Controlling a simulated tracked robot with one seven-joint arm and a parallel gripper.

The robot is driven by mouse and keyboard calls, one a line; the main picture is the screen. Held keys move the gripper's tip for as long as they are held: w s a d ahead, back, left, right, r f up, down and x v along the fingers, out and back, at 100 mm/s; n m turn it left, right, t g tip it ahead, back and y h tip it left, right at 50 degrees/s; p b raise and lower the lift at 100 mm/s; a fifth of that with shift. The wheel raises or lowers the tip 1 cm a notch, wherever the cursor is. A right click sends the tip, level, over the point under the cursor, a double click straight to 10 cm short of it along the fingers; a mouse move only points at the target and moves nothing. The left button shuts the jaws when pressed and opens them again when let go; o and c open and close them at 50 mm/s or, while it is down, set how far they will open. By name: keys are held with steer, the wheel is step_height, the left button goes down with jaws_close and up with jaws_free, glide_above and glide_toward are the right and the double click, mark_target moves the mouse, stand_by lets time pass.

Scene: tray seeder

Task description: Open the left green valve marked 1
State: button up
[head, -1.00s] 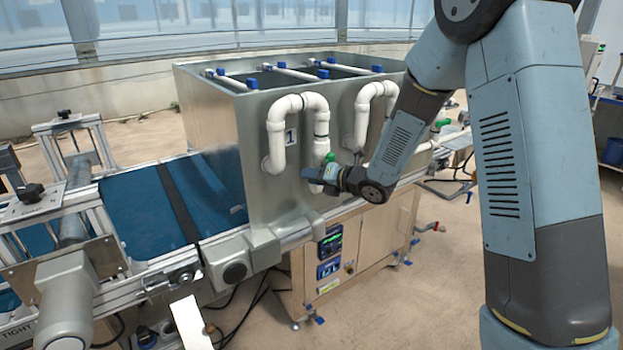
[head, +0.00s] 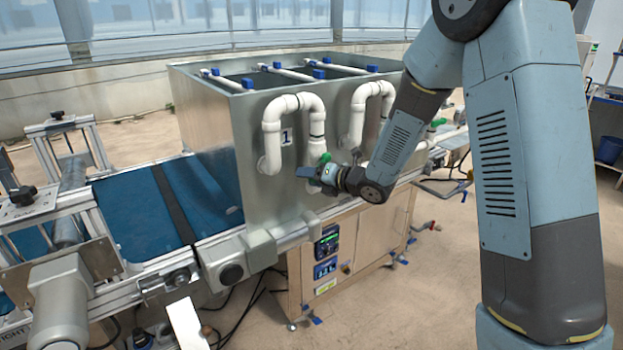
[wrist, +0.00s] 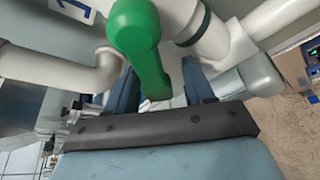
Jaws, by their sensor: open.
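The green valve handle (head: 325,158) sits on the white pipe under the label marked 1 (head: 287,137), on the front of the metal tank. In the wrist view the green handle (wrist: 140,45) is large, with its lower end reaching between the two blue fingers. My gripper (head: 306,172) is at the valve in the head view and partly covers it. In the wrist view my gripper (wrist: 162,85) is open, with one finger on each side of the handle's end. I cannot tell whether either finger touches the handle.
White pipes (wrist: 195,30) run close around the fingers. The metal tank (head: 200,115) stands behind the valve. A second white pipe (head: 358,120) and another green handle (head: 438,123) lie to the right. A blue conveyor belt (head: 140,210) runs at left.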

steer(key=v, duration=1.2)
steer(key=shift+s+d, duration=0.2)
steer(key=shift+d, duration=0.15)
steer(key=shift+c, duration=0.5)
